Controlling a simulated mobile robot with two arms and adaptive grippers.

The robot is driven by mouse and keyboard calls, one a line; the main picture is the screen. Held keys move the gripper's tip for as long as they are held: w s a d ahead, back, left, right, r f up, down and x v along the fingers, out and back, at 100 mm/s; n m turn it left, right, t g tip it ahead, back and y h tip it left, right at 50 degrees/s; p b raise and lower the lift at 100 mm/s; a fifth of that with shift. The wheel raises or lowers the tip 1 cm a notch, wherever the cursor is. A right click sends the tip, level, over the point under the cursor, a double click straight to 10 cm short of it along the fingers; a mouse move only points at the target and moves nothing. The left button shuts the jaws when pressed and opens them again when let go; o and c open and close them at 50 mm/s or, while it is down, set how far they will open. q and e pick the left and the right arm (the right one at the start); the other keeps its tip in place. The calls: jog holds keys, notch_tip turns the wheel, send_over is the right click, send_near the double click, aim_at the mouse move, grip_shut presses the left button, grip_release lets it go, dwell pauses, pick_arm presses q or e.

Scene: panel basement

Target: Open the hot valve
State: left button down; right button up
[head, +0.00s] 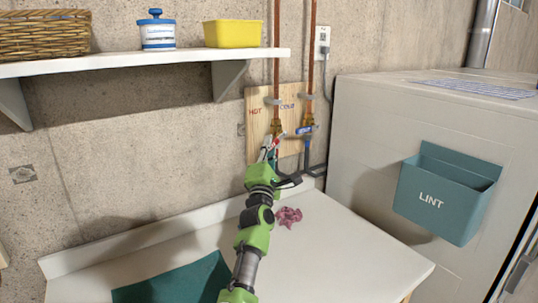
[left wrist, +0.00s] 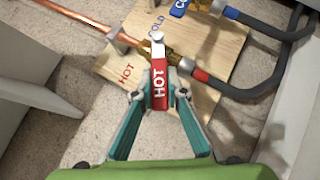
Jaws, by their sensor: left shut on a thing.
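The hot valve's red lever (left wrist: 160,88), lettered HOT, stands out from a brass body on the left copper pipe (left wrist: 92,25). In the left wrist view the lever points at an angle to the pipe. In the head view the lever shows small and partly covered by my gripper. My left gripper (left wrist: 161,97) is shut on the lever, one finger on each side of it. In the head view my left gripper (head: 268,157) reaches up to the valve over the white counter. My right gripper is not in view.
The cold valve's blue handle (head: 305,129) sits just right of the hot one on the wooden board (head: 258,117). Dark hoses (left wrist: 245,92) run beside it. A shelf (head: 130,62) hangs upper left; a white appliance (head: 365,140) with a LINT bin (head: 440,195) stands right.

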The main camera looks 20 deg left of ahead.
pick_arm(q)
jog(key=c, duration=2)
grip_release()
jog(key=shift+d, duration=0.1)
jog(key=shift+v, duration=3.7)
jog(key=shift+f, duration=0.1)
jog(key=shift+c, duration=0.4)
